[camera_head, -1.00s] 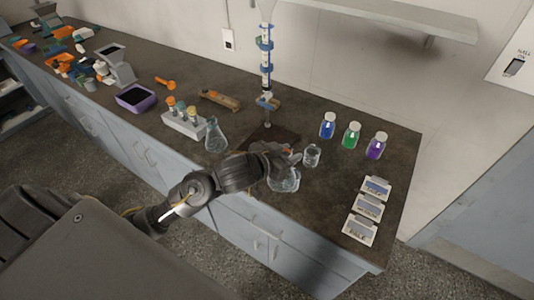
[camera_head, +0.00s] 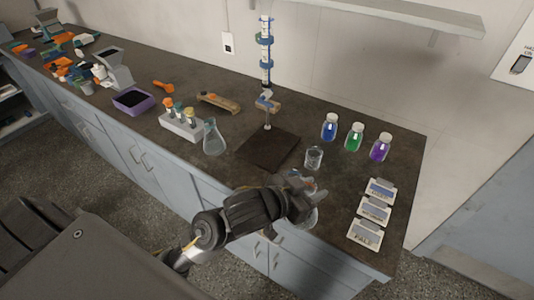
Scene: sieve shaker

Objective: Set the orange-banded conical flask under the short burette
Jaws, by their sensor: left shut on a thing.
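A burette (camera_head: 265,70) with blue clamps stands upright at the back, above a dark square base plate (camera_head: 262,150). The plate's top is bare. A clear conical flask (camera_head: 213,140) stands left of the plate; I cannot make out a band on it. My left gripper (camera_head: 308,192) is in front of the plate, to its right, near the counter's front edge. It is shut on a clear glass vessel (camera_head: 308,219), mostly hidden behind the gripper and wrist. I cannot see the band colour on that vessel. My right gripper is out of view.
A small glass beaker (camera_head: 314,158) stands just behind my left gripper. Blue (camera_head: 329,127), green (camera_head: 354,137) and purple (camera_head: 380,147) bottles stand at right, with label cards (camera_head: 374,209) in front. A white rack (camera_head: 181,125) with vials stands at left.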

